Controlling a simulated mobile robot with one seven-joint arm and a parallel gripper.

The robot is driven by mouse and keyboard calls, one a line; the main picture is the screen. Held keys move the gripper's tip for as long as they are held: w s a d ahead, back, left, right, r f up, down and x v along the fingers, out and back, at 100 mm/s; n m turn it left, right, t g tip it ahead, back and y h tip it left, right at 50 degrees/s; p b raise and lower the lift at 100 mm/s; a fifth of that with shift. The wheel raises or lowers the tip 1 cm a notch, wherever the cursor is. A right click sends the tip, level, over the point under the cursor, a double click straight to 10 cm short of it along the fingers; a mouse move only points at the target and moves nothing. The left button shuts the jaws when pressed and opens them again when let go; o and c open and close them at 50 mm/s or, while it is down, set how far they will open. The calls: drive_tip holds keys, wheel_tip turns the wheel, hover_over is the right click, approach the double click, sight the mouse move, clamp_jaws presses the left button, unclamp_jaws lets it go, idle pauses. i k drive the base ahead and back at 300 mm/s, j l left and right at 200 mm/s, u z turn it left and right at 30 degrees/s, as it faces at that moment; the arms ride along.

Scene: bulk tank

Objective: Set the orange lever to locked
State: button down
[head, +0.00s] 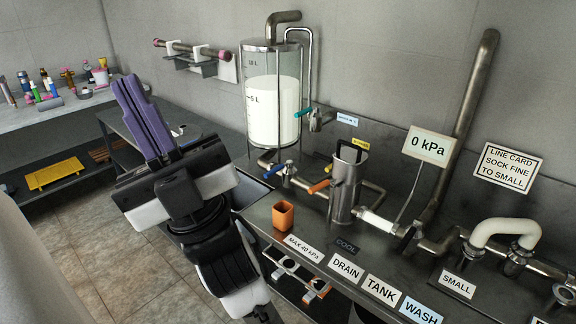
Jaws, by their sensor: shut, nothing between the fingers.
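An orange lever (319,186) sits on the pipe just left of the upright metal canister (347,185), on the steel bench. I cannot tell from this view which positions count as locked or unlocked. My gripper (127,88), with purple fingers, is raised at the left, well apart from the lever. Its fingers are together and hold nothing.
A blue-handled valve (279,168) and the milk tank (273,100) stand left of the lever. An orange cup (283,215) is on the bench in front. A yellow tray (54,173) lies on a shelf at far left. The gauge sign (430,146) reads 0 kPa.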

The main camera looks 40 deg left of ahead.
sight(326, 185)
drive_tip(key=i+u, duration=0.3)
drive_tip(key=i, duration=0.25)
drive_tip(key=u, duration=1.25)
